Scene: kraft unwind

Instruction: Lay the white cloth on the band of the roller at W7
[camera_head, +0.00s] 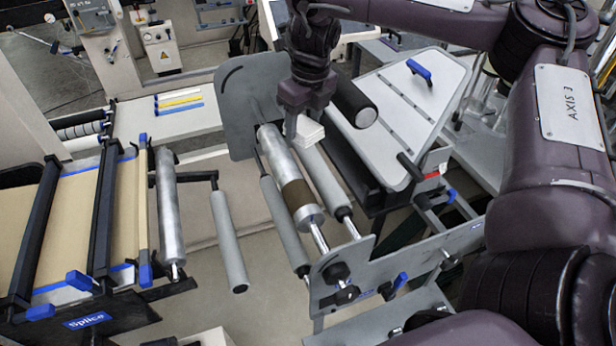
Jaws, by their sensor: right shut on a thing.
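My right gripper (301,122) is shut on the white cloth (308,135), a small folded pad between its fingers. It holds the cloth over the upper end of a silver metal roller (278,153), close to the grey side plate. This roller has a brown band (296,193) around its lower part. The cloth is up and to the right of the band, apart from it. I cannot read a W7 label on the roller. My left gripper is not in view.
Grey rollers (325,180) lie on both sides of the banded roller. A grey end plate (390,265) with blue-handled levers stands at the lower end. A slotted white panel (415,95) is to the right. The splice table (70,225) with tan paper is at left.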

